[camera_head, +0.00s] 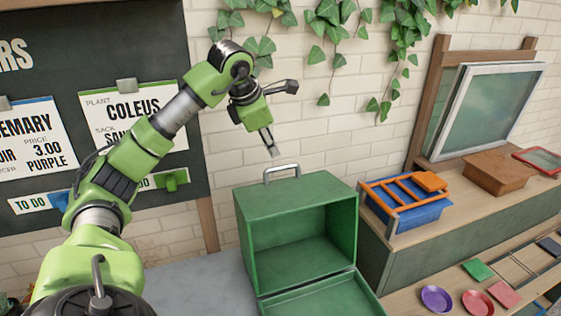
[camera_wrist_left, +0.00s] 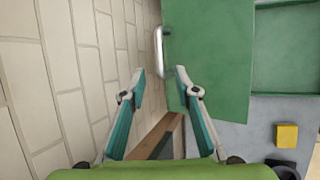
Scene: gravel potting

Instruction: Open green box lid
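The green box (camera_head: 290,195) stands on the grey surface with its front open, and its empty inside shows. Its lid (camera_head: 330,298) is folded down at the front, cut off by the bottom edge. A metal handle (camera_head: 282,172) sits on top of the box; it also shows in the left wrist view (camera_wrist_left: 158,52). My right gripper is not in view.
A blue crate (camera_head: 410,212) with an orange rack stands right of the box on a wooden bench. Purple (camera_head: 436,299) and red (camera_head: 478,303) saucers lie lower right. A yellow block (camera_wrist_left: 287,135) lies near the box. A brick wall (camera_head: 340,140) is close behind.

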